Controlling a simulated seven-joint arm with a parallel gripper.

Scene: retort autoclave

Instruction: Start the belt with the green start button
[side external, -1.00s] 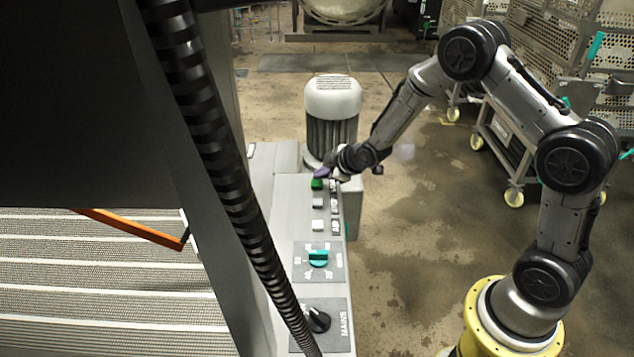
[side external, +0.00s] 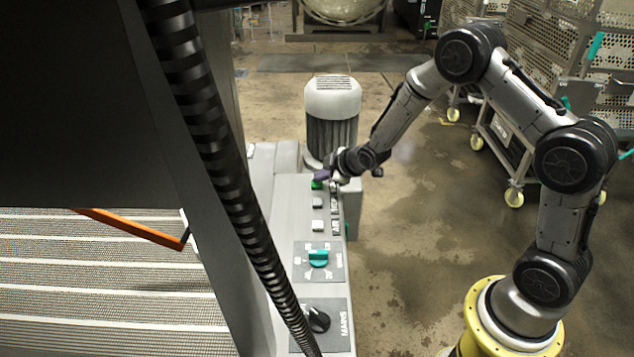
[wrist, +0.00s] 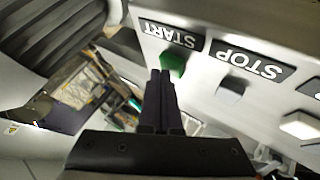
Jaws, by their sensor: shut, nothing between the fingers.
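The green start button (side external: 316,184) is at the far end of the button row on the grey control panel (side external: 285,215). In the wrist view the green button (wrist: 174,63) sits beside the START label (wrist: 171,35). My gripper (side external: 321,175) is shut and empty, with its fingertips at the green button. In the wrist view the shut fingertips (wrist: 160,73) lie at the button's left lower edge and overlap part of it. I cannot tell whether they touch it or whether the button is pressed in.
A teal rotary knob (side external: 318,258) and a black mains switch (side external: 318,320) are nearer the camera. A motor (side external: 332,115) stands behind the panel. A ribbed hose (side external: 215,150) crosses the left foreground.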

